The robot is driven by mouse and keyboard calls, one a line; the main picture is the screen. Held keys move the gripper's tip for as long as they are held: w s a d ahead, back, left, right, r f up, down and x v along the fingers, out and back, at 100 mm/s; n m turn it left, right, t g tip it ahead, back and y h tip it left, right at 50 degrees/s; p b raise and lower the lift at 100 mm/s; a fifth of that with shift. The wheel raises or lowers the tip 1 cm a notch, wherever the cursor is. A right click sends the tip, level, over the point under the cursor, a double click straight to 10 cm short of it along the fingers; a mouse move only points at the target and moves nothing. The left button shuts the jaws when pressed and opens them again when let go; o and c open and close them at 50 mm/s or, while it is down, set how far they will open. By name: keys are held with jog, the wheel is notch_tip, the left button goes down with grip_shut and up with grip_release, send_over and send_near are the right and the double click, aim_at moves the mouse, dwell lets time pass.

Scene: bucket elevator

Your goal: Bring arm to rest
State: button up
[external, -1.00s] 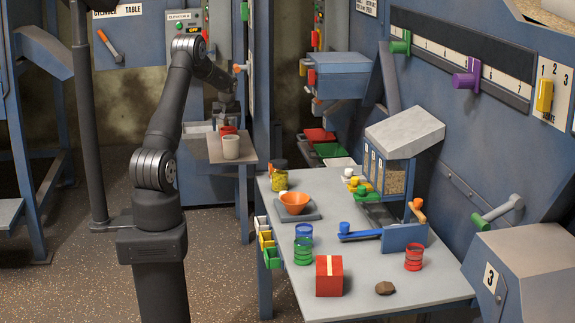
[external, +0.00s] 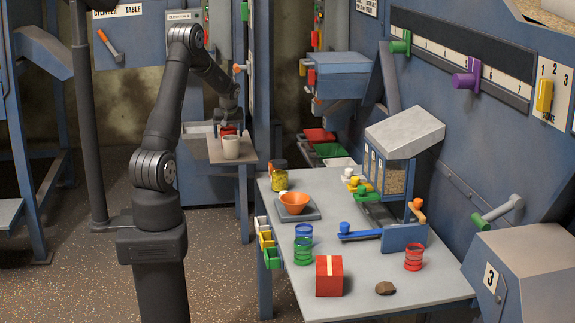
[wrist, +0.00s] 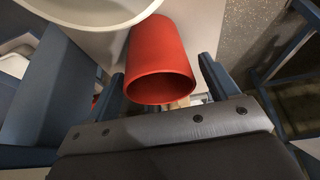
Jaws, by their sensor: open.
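My gripper (external: 226,124) is low over the small brown shelf (external: 220,158), beside the red cup (external: 228,131). In the wrist view my gripper (wrist: 160,72) is open, with one finger on each side of the red cup (wrist: 160,55). I cannot tell whether the fingers touch the cup.
A blue post (external: 262,90) rises close to the right of the shelf. The worktable (external: 350,285) holds an orange bowl (external: 293,201), a yellow jar (external: 278,178), a red box (external: 329,276) and a hopper (external: 390,172). Open floor (external: 215,260) lies left of the table.

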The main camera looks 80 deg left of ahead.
jog(key=shift+a, duration=0.1)
jog(key=a, duration=1)
jog(key=shift+a, duration=0.4)
jog(key=shift+a+f, duration=0.95)
jog(key=shift+f, duration=0.1)
jog(key=shift+a+f, duration=0.15)
jog(key=shift+f, duration=0.35)
jog(key=shift+r, duration=0.1)
